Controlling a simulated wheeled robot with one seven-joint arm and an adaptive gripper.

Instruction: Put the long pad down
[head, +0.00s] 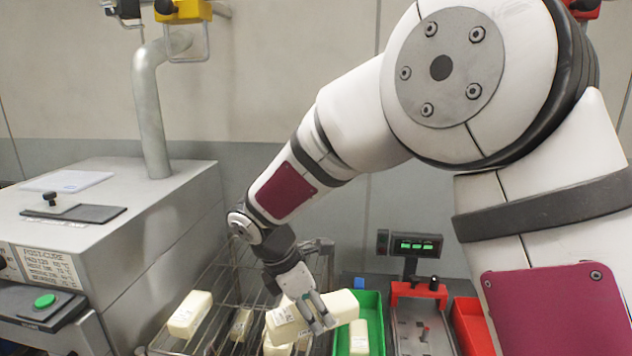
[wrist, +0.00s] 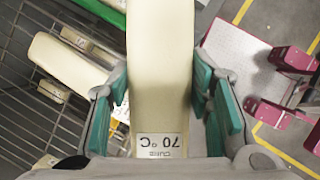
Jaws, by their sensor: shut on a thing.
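The long pad is a cream block with a "CURE 70 °C" label. It runs up the middle of the wrist view (wrist: 160,60) and shows in the head view (head: 343,306). My gripper (head: 318,314) is shut on it, with its teal finger pads on both sides in the wrist view (wrist: 162,105). The pad is held above the right part of a wire rack (head: 212,300), its right end near the green tray (head: 372,305). My fingers hide part of it in the head view. Whether it touches anything below is unclear.
Other cream pads lie on the rack, one at its left (head: 190,314) and one left of my gripper in the wrist view (wrist: 65,60). Another pad (head: 358,338) is in the green tray. A scale (head: 418,290) and red tray (head: 472,325) stand right. An oven-like cabinet (head: 150,215) stands left.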

